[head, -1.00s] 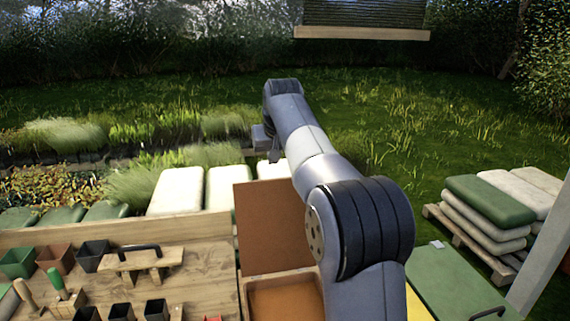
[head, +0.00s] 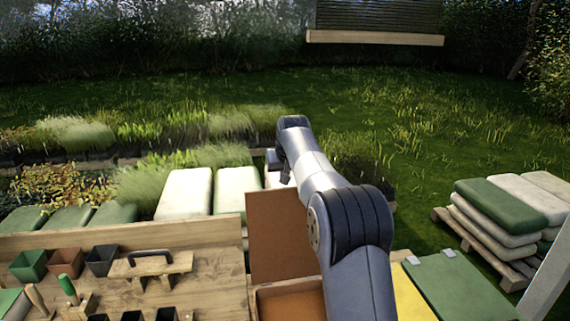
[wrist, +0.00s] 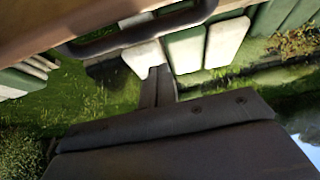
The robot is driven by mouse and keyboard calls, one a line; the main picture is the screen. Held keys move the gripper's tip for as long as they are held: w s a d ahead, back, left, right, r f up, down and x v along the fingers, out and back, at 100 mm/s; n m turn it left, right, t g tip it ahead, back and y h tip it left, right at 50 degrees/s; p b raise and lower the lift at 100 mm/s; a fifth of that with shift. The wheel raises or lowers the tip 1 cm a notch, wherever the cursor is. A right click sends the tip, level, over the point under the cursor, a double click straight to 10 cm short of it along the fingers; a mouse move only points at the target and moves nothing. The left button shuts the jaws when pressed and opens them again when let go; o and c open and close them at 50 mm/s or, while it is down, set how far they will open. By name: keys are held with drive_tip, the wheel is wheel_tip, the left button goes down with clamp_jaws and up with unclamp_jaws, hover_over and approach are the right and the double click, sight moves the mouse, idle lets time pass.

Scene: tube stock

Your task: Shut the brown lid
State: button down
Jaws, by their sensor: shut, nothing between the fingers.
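The brown lid (head: 279,235) stands open, roughly upright, at the back of its box (head: 290,303), whose inside is brown and partly hidden by my arm. In the wrist view a brown panel (wrist: 60,22) with a dark bar handle (wrist: 135,38) fills the top left; it looks like the lid's far side. My gripper (head: 285,174) is beyond the lid's top edge in the head view, seen small and partly hidden. In the wrist view its fingers (wrist: 158,84) are together and empty, just below the handle. I cannot tell whether they touch it.
A wooden bench top (head: 215,262) with pots and a handled wooden tool (head: 150,265) lies left. A yellow surface (head: 412,295) and a green lid (head: 460,287) are right of my arm. Pale and green sacks (head: 185,193) lie behind; more are stacked on a pallet (head: 470,235) at right.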

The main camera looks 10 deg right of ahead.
drive_tip(key=s, duration=0.3)
drive_tip(key=shift+s+f, duration=0.2)
drive_tip(key=shift+f, duration=0.1)
idle(0.4)
